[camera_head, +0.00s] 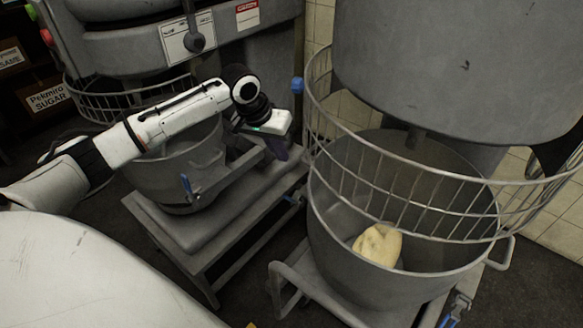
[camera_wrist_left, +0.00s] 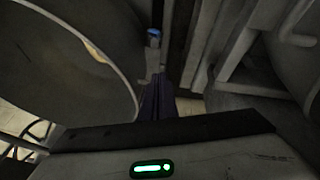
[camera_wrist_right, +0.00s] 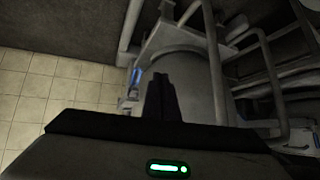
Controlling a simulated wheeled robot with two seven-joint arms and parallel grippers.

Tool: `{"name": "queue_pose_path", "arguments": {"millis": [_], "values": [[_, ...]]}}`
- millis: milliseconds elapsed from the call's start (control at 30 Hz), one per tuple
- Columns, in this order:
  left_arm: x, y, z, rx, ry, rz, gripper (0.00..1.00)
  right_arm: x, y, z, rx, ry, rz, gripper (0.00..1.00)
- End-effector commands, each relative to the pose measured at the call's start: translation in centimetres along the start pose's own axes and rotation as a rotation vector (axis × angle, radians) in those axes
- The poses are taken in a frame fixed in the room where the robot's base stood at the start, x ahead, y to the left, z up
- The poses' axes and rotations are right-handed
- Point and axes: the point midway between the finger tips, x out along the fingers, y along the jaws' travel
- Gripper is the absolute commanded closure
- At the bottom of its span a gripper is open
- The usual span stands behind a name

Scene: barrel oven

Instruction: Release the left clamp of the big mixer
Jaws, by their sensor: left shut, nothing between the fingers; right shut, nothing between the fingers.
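The big mixer (camera_head: 440,60) stands at the right of the head view, its grey bowl (camera_head: 340,240) holding a pale lump of dough. My left gripper (camera_head: 279,152) is shut and empty, pointing down between the two mixers, left of that bowl. In the left wrist view a blue-tipped clamp handle (camera_wrist_left: 153,38) stands beside the bowl rim, beyond the dark shut fingers (camera_wrist_left: 158,95); a gap seems to separate them. My right gripper (camera_wrist_right: 160,95) is shut and empty in its wrist view, with a blue handle (camera_wrist_right: 135,76) just left of its fingers.
A smaller mixer with its bowl (camera_head: 180,165) stands on a grey base behind my left arm. A wire guard (camera_head: 400,190) rings the big bowl. Another blue handle (camera_head: 452,312) sits at lower right.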

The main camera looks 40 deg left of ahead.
Motion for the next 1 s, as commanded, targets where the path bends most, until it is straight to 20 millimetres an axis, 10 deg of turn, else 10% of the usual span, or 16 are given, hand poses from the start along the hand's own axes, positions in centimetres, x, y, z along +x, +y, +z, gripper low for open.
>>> {"name": "queue_pose_path", "arguments": {"millis": [533,1000], "values": [[10.0,0.1,0.1,0.001,0.001,0.002,1.00,1.1,-0.3,1.0,0.032,0.029,-0.010,1.00],[10.7,0.1,3.9,0.003,0.001,0.001,1.00,1.1,-0.4,0.7,0.039,0.037,-0.013,1.00]]}}
